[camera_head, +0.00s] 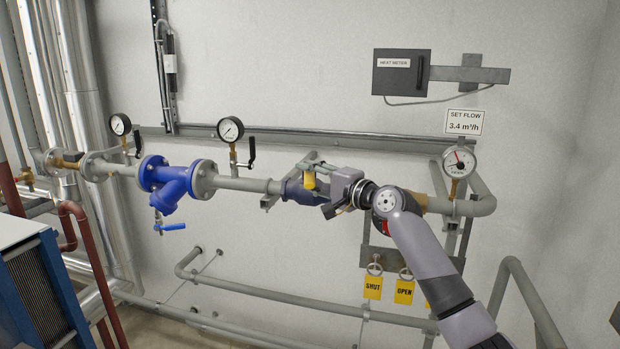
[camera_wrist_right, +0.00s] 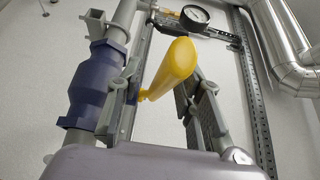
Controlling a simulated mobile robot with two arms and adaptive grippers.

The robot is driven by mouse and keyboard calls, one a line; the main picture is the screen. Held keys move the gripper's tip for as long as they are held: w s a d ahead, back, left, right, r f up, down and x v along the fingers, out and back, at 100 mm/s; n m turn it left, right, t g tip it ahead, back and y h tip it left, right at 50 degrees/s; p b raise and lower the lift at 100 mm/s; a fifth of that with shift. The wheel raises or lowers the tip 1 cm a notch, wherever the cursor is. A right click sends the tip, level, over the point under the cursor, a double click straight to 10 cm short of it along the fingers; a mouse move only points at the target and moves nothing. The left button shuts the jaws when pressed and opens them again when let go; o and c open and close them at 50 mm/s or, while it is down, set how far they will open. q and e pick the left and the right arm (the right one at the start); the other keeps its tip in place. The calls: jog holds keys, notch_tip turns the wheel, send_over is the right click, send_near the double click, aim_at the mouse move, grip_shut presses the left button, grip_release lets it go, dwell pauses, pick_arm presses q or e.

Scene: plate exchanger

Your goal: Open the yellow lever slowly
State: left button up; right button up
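The yellow lever (camera_head: 309,181) sits on the dark blue valve (camera_head: 293,192) in the pipe run along the wall. In the right wrist view the lever (camera_wrist_right: 172,66) points toward the camera, with its rounded end large. My right gripper (camera_head: 315,189) reaches it from the right. In the wrist view the gripper's fingers (camera_wrist_right: 162,95) are spread on either side of the lever, with a visible gap at the right. I cannot tell whether the left finger touches it. The blue valve body (camera_wrist_right: 96,78) stands left of the fingers. My left gripper is not in view.
A blue strainer (camera_head: 172,183) and a pressure gauge (camera_head: 230,129) are further left on the pipe. Another gauge (camera_head: 459,162) is above my right arm. SHUT (camera_head: 373,287) and OPEN (camera_head: 404,291) tags hang below. A lower pipe (camera_head: 290,298) crosses near the floor.

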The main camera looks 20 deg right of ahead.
jog(key=v, duration=1.2)
dwell(0.4)
